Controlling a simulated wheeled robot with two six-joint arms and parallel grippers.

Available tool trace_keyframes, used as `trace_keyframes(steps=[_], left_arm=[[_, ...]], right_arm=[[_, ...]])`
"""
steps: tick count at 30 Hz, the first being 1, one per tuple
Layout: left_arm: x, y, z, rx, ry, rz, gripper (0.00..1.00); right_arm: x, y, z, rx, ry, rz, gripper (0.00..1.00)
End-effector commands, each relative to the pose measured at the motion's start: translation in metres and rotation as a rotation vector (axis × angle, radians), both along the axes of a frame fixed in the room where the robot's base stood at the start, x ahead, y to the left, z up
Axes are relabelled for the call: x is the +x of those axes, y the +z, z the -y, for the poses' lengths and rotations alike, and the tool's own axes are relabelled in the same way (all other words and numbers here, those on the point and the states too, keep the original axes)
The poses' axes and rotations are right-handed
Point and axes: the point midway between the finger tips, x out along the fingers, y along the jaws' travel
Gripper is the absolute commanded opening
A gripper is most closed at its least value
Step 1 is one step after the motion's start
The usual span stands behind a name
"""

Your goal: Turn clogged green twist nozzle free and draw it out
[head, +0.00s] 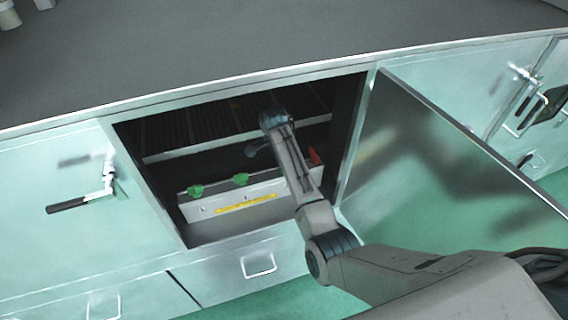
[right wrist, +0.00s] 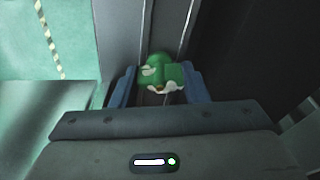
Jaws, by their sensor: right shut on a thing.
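My right arm reaches into an open cabinet in the head view, and its gripper (head: 256,150) is small and dark there, above the nozzle panel. In the right wrist view the blue fingers of my right gripper (right wrist: 160,92) are shut on a green twist nozzle (right wrist: 163,71) with whitish and brown residue on its near side. The held nozzle cannot be made out in the head view, and I cannot tell whether it still touches a socket. Two other green nozzles, one at left (head: 195,191) and one at the middle (head: 240,180), sit along the panel. My left gripper is not in view.
The pale panel (head: 225,211) carries a yellow strip (head: 246,204). A red part (head: 315,157) is right of my forearm. A rail (head: 190,152) crosses the cabinet behind. The open door (head: 440,150) stands close to the right. A black-handled lever (head: 80,203) juts out at left.

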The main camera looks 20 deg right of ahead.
Motion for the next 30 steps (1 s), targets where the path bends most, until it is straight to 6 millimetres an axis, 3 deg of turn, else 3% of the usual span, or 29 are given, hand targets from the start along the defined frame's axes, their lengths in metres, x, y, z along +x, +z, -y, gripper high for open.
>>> trace_keyframes(steps=[30], left_arm=[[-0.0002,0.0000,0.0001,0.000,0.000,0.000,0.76]], right_arm=[[-0.0001,-0.0002,0.0003,0.000,-0.248,-0.001,0.19]])
